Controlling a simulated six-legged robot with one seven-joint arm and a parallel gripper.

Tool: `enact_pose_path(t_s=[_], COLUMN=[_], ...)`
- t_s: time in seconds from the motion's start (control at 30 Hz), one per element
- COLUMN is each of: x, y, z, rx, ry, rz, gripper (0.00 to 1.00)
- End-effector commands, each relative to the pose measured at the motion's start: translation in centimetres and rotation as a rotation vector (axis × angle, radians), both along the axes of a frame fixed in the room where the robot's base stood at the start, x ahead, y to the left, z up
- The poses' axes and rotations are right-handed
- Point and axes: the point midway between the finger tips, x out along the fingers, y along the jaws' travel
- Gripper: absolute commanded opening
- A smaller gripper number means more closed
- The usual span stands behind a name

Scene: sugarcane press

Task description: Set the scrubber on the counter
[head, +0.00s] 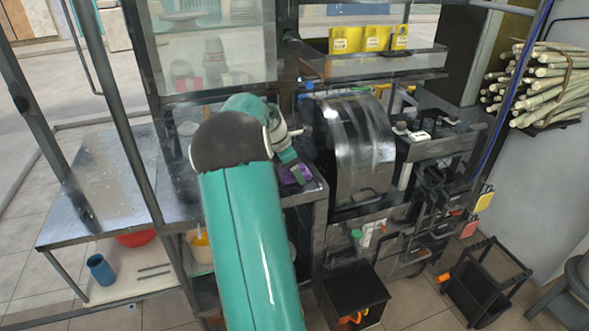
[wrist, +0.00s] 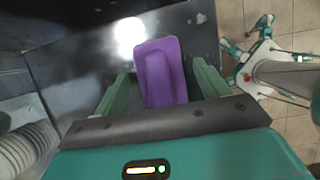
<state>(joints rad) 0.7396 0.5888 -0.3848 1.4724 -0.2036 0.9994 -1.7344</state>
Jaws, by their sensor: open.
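A purple block-shaped thing, which I take to be the scrubber (wrist: 160,72), lies on the dark metal counter (wrist: 85,75) in the wrist view. In the head view the scrubber (head: 296,174) shows small at the counter's right end, beside my gripper (head: 290,165). In the wrist view my gripper (wrist: 158,82) is open, with one green finger on each side of the scrubber. I cannot tell whether the fingers touch it. Part of the scrubber's near end is hidden behind my gripper's dark bar.
A curved metal press cover (head: 362,145) stands right of the counter. A glass cabinet (head: 215,45) rises behind. A lower metal table (head: 100,190) lies left, with a blue cup (head: 101,269) on the shelf below. Sugarcane stalks (head: 545,85) hang at the right wall.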

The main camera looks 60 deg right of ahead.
Motion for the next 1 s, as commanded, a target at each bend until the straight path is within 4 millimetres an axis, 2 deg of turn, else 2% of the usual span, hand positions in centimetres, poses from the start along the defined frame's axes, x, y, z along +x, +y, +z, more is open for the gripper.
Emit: enact_pose_path(t_s=[0.17,0.4,0.6,0.77,1.0], x=[0.6,2.0,2.9,3.2,3.3], y=[0.5,2.0,3.0,3.4,3.6], z=[1.9,6.7,9.9,11.0,11.2], rx=[-0.003,-0.005,-0.002,-0.001,0.000], ry=[-0.003,-0.003,-0.002,-0.001,-0.003], rz=[0.002,0.001,0.000,0.000,-0.001], gripper=[0.74,0.74,0.74,0.74,0.74])
